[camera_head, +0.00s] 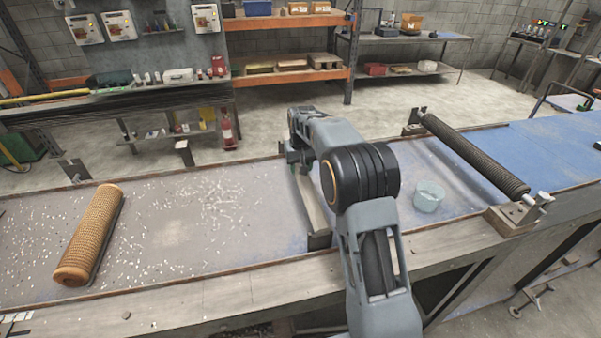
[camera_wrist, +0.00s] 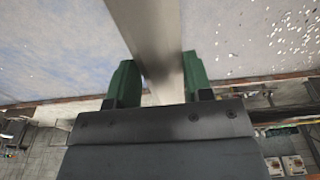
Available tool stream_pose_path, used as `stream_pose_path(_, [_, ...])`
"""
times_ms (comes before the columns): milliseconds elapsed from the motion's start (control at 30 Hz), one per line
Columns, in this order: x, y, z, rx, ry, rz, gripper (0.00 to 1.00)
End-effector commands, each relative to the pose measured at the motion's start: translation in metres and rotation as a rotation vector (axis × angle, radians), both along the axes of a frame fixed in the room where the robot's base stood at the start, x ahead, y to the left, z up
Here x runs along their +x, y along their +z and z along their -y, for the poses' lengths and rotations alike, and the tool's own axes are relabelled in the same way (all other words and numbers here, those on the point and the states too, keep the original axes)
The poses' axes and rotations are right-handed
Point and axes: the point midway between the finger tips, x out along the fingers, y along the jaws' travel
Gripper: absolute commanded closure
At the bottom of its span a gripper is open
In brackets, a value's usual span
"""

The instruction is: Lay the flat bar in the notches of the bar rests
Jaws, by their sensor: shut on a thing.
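The flat bar (camera_head: 312,203) is a pale metal strip running from back to front across the bench, left of my arm. In the wrist view the bar (camera_wrist: 152,35) passes between the green fingers of my gripper (camera_wrist: 160,84), which is shut on it. In the head view my gripper (camera_head: 293,157) is at the bar's far part, mostly hidden by my arm. A dark block, seemingly a bar rest (camera_head: 319,240), stands at the bench's front edge at the bar's near end. I cannot tell whether the bar sits in its notch. The far rest is not clearly visible.
An orange mesh tube (camera_head: 90,238) lies at left on the bench (camera_head: 215,245), among scattered white bits. A dark mesh tube (camera_head: 470,153) spans the bench at right, above a wooden block (camera_head: 510,219). A clear cup (camera_head: 428,197) stands between it and my arm.

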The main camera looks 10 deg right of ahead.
Motion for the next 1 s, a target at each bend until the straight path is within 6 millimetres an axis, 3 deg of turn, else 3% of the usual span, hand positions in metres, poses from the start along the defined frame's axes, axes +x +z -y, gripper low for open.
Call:
stream_pose_path(233, [0.000,-0.026,0.000,0.000,0.000,0.001,1.00])
stream_pose_path(667, [0.000,-0.032,0.000,0.000,0.000,0.003,1.00])
stream_pose_path(700, [-0.001,-0.032,0.000,0.000,0.000,-0.001,0.50])
stream_pose_path(933, [-0.001,-0.032,0.000,0.000,0.000,-0.001,0.28])
stream_pose_path(1000, [-0.001,-0.032,0.000,0.000,0.000,-0.001,0.28])
